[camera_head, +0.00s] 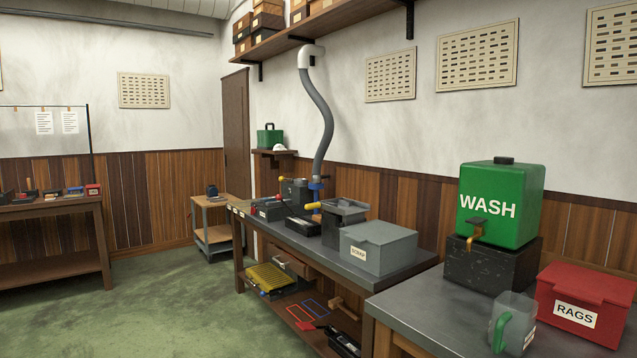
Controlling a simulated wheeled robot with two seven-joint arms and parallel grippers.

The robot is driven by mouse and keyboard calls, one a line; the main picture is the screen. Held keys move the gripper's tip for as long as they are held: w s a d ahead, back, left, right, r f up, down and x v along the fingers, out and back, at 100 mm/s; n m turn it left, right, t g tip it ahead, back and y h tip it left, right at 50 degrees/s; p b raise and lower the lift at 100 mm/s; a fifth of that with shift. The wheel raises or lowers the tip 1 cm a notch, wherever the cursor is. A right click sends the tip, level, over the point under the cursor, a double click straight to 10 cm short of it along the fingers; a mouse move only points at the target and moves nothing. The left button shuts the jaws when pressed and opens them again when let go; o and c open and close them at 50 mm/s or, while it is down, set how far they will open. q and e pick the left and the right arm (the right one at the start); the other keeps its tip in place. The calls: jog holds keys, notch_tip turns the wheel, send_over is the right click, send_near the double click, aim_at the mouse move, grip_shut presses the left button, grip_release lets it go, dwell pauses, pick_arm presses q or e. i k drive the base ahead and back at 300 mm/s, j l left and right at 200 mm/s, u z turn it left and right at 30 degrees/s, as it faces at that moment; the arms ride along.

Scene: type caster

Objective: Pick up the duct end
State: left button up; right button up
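A grey flexible duct (322,118) hangs from a white elbow (311,56) on the wall under the high shelf. It curves down to the back of the dark-topped workbench (405,262). Its lower end has a blue collar (317,186), just above an orange-brown piece. I cannot tell whether the duct end is attached to what is below it. Neither of my grippers shows in this view.
On the workbench stand a dark machine (295,190), a dark grey bin (344,222) and a grey lidded box (378,247). Nearer are a green WASH tank (501,204), a clear jug (512,322) and a red RAGS box (588,303). Green floor (150,300) is open at left.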

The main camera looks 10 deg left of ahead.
aim_at(317, 178)
jog(key=u, duration=0.5)
jog(key=i+j+u, duration=0.3)
jog(key=i, duration=0.5)
jog(key=i+u, duration=0.3)
jog(key=i, duration=3.55)
jog(key=i+z, duration=0.2)
jog(key=z, duration=0.3)
jog(key=i+j+z, duration=0.1)
jog(key=z, duration=0.4)
jog(key=i+j+z, duration=0.2)
jog(key=z, duration=0.3)
jog(key=i+j+z, duration=0.1)
jog(key=z, duration=0.35)
jog(key=j+z, duration=0.35)
jog(key=z, duration=0.15)
jog(key=i, duration=0.05)
